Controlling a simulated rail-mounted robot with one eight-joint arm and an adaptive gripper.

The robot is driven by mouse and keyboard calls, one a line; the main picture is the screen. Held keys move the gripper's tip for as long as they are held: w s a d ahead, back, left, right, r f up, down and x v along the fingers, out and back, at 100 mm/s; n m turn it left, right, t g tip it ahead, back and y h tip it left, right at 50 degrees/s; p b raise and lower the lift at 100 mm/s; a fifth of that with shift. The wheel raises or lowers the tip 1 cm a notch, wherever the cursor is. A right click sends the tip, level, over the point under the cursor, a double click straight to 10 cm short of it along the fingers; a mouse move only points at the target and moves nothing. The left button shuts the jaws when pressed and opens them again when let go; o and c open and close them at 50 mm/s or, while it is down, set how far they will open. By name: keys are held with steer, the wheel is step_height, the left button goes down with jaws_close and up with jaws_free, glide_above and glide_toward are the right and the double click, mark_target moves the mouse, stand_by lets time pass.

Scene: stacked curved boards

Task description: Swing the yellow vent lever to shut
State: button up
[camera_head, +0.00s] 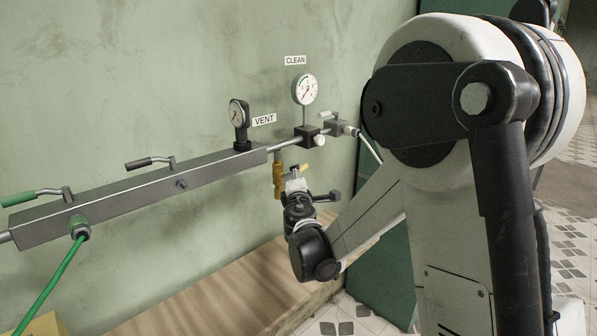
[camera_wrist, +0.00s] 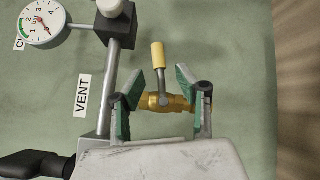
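The yellow vent lever (camera_wrist: 158,55) sticks up in the wrist view on a short metal stem, crosswise to the brass valve body (camera_wrist: 152,102). In the head view the yellow handle (camera_head: 304,167) shows small beside my gripper, and the brass valve (camera_head: 278,180) hangs below the grey manifold's right end. My gripper (camera_wrist: 158,77) is open, with a green-padded finger on each side of the lever. Gaps show between the handle and both pads. In the head view my gripper (camera_head: 297,184) partly hides the lever's stem.
The VENT label (camera_wrist: 82,96) and a dial gauge (camera_wrist: 42,22) are at left in the wrist view. The grey manifold (camera_head: 140,192) carries a green lever (camera_head: 36,195) and a green hose (camera_head: 50,280). A wooden bench top (camera_head: 220,285) lies below. The green wall is close behind.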

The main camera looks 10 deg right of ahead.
steer(key=shift+x, duration=2)
jaws_close()
